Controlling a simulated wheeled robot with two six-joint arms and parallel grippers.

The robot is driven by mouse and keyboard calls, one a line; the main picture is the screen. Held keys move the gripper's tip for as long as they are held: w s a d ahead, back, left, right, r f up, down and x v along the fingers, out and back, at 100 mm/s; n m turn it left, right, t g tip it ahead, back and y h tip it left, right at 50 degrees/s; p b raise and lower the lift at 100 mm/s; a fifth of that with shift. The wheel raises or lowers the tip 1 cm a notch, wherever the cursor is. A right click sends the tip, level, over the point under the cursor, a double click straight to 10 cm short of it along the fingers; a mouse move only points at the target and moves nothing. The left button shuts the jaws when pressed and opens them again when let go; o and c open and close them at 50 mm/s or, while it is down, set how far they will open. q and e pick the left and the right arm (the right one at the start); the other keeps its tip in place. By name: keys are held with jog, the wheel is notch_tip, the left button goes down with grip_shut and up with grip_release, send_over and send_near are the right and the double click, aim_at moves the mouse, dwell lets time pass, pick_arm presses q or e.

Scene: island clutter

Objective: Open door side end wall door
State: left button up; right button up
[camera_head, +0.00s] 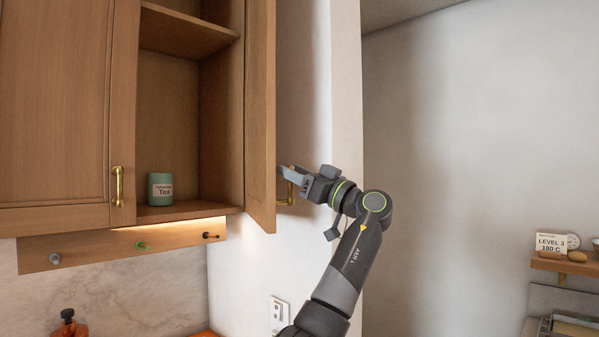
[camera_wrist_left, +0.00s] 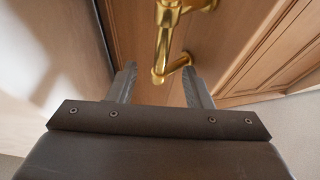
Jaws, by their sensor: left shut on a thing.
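The wooden cabinet door (camera_head: 261,110) at the side end wall stands swung open, seen nearly edge-on, beside the open compartment. Its brass handle (camera_head: 285,202) is on the door's right side, low down. My left gripper (camera_head: 284,175) is shut on this handle. In the left wrist view the two fingers (camera_wrist_left: 159,70) sit on either side of the brass handle (camera_wrist_left: 164,45), with the wooden door (camera_wrist_left: 225,45) behind it. The exact contact is partly hidden. My right gripper is not in view.
A green tea tin (camera_head: 160,190) stands on the compartment's bottom shelf. A closed cabinet door (camera_head: 55,110) with a brass handle is at left. Hooks line a rail (camera_head: 120,245) below. The white wall (camera_head: 345,80) is close behind the open door.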

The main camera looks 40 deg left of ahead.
pick_arm(q)
jog(key=shift+a+r, duration=0.15)
jog(key=shift+r, duration=0.15)
jog(key=b+v, duration=0.6)
jog(key=v, duration=1.2)
jog(key=shift+f+b, duration=0.2)
jog(key=shift+b, duration=0.1)
jog(key=shift+a, duration=0.2)
